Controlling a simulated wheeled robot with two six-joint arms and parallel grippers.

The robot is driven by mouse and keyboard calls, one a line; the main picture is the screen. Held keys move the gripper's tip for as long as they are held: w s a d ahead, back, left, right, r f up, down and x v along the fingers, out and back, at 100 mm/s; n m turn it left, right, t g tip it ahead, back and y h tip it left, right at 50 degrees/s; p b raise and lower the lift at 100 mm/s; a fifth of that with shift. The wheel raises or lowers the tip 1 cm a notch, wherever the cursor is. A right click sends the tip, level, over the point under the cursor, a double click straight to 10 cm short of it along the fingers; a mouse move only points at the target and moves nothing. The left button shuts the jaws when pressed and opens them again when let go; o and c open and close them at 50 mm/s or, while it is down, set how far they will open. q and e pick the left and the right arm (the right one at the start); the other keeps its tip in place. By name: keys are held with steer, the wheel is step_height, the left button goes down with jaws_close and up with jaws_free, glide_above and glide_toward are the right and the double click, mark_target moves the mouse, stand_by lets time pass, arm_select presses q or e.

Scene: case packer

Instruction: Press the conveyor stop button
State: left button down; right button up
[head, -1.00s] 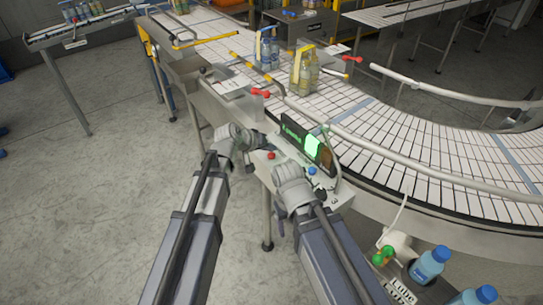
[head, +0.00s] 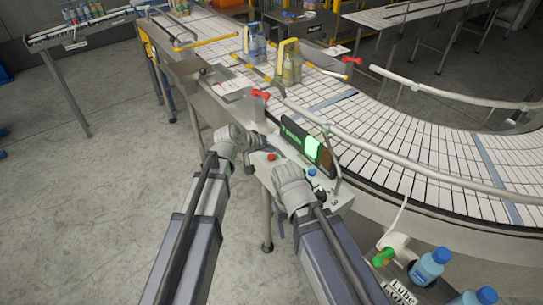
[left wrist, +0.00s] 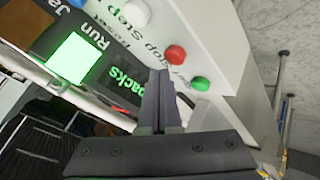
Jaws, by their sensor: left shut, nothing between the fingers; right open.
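The control panel (head: 293,170) stands beside the conveyor, with a red button (head: 271,156) and a blue button (head: 311,173). In the left wrist view the red button (left wrist: 175,54) has a partly readable "Stop" label near it, and a green button (left wrist: 200,84) is beside it. My left gripper (head: 268,146) is shut and empty, close to the panel's left end. In the left wrist view its fingertips (left wrist: 164,74) appear just below the red button; I cannot tell whether they touch the panel. My right gripper (head: 322,192) is open at the panel's right end.
A display (head: 322,155) rises behind the buttons, with its green "Run" tile (left wrist: 74,57) lit. A curved guard rail (head: 400,172) runs along the conveyor (head: 400,140). Bottle packs (head: 288,65) stand on the belt. Blue bottles (head: 430,267) stand at bottom right.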

mark_target(270, 159)
arm_select(q)
steer(key=shift+f, duration=0.1)
stand_by(0.7)
steer(key=shift+f+b, duration=0.3)
steer(key=shift+b, duration=0.15)
steer(key=shift+f+b, duration=0.5)
stand_by(0.6)
steer(key=shift+r, duration=0.1)
stand_by(0.3)
steer(key=shift+r+p, duration=0.85)
steer(key=shift+p, duration=0.1)
step_height(270, 159, up, 5)
steer(key=p, duration=0.5)
